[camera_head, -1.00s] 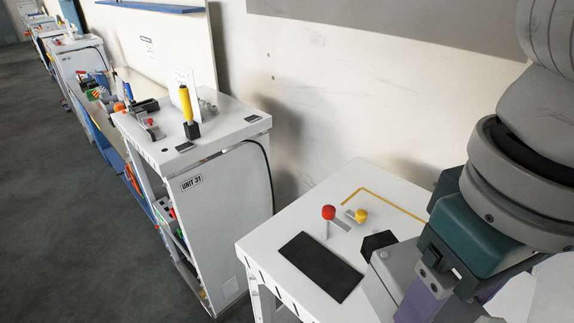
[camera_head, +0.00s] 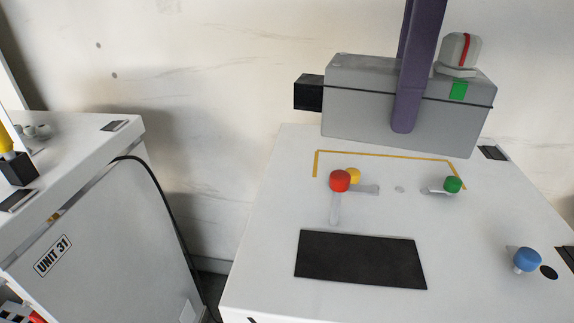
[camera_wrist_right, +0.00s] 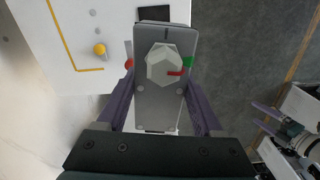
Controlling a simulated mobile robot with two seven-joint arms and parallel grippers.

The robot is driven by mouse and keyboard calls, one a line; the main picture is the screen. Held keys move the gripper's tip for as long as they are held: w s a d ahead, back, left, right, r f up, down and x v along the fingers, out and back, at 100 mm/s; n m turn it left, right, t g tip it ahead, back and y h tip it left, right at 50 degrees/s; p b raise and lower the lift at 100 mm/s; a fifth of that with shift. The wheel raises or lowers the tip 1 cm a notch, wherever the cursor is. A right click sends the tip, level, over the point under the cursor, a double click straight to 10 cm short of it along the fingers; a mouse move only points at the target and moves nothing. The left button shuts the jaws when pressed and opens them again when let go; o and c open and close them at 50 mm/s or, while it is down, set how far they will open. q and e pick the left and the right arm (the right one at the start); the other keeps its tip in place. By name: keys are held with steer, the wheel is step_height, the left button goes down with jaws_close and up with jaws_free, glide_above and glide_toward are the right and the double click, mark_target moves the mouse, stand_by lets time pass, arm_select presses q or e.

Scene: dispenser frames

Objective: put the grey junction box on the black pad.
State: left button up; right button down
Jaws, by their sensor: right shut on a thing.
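The grey junction box (camera_head: 360,105) is a long box with a dark seam, a black block on its left end, a green label and a pale knob with a red stripe on top. It appears raised over the table's back part, slightly tilted in the head view. My right gripper (camera_wrist_right: 165,110) is shut on the box, which also shows between its purple fingers in the right wrist view (camera_wrist_right: 155,98). The black pad (camera_head: 360,262) lies flat and bare near the table's front, nearer to me than the box.
On the white table (camera_head: 255,265), a red knob (camera_head: 340,181) and yellow knob (camera_head: 354,175) stand behind the pad. A green knob (camera_head: 453,184) and blue knob (camera_head: 526,259) stand to the right. Yellow tape (camera_head: 385,156) marks the back. The Unit 31 cabinet (camera_head: 110,240) is left.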

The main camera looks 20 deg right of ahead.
steer(key=shift+w+d+n+b, duration=0.25)
steer(key=shift+w+n+b, duration=0.15)
steer(key=shift+n+b, duration=0.4)
steer(key=shift+f, duration=0.15)
arm_select(q)
steer(key=shift+f+p, duration=0.65)
steer(key=shift+p, duration=0.3)
arm_select(e)
glide_above(360, 257)
step_height(360, 257, down, 19)
steer(key=shift+f, duration=0.1)
arm_select(q)
steer(key=shift+d, duration=0.15)
arm_select(e)
steer(key=shift+c, duration=1.5)
jaws_free()
arm_select(q)
steer(key=shift+f+b, duration=1.25)
steer(key=shift+b, duration=0.05)
arm_select(e)
step_height(360, 257, up, 12)
